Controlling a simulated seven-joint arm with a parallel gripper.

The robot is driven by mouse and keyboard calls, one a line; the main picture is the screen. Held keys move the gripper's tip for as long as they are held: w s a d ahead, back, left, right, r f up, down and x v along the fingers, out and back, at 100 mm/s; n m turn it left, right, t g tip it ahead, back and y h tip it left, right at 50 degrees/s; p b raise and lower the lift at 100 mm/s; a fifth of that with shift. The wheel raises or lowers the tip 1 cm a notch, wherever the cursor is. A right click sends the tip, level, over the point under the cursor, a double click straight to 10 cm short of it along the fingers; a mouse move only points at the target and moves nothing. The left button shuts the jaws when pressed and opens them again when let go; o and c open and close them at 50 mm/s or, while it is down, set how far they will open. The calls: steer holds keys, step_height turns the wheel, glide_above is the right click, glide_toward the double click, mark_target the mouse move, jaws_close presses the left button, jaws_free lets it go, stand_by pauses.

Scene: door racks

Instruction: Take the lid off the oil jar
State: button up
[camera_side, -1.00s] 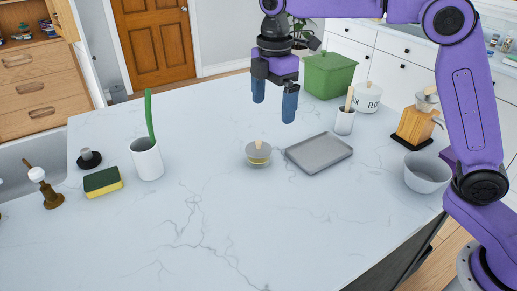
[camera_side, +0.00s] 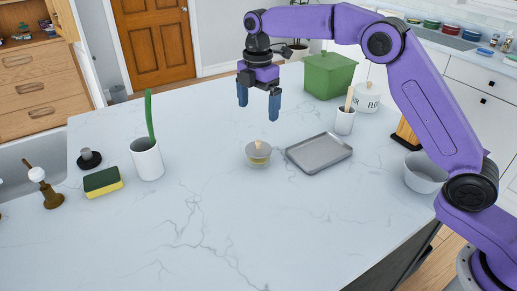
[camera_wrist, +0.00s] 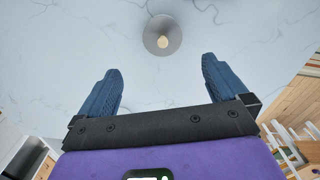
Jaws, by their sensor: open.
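The oil jar (camera_side: 259,160) is a small, low glass jar with yellowish contents, standing on the white marble counter. Its lid (camera_side: 258,151) is greyish with a light knob and sits on the jar. In the wrist view the lid (camera_wrist: 162,36) shows from above, round and grey with a tan knob, ahead of the fingers and near the top edge. My gripper (camera_side: 258,112) is open and empty, in the air above the counter and above the jar in the side view. In the wrist view the two blue fingers (camera_wrist: 160,85) are wide apart with nothing between them.
A grey tray (camera_side: 320,166) lies just right of the jar. A white cup (camera_side: 345,122), a green bin (camera_side: 330,88), a flour canister (camera_side: 367,100) and a bowl (camera_side: 425,180) stand further right. A white holder (camera_side: 147,160) and a sponge (camera_side: 102,182) are at left. The front counter is clear.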

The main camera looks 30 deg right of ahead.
mark_target(258, 141)
step_height(258, 141, down, 7)
steer(key=shift+r, duration=0.2)
steer(key=shift+s+a+f, duration=0.1)
steer(key=shift+s+f, duration=0.05)
steer(key=shift+f, duration=1.15)
steer(key=shift+s+f, duration=0.1)
steer(key=shift+f, duration=1.2)
steer(key=c, duration=0.9)
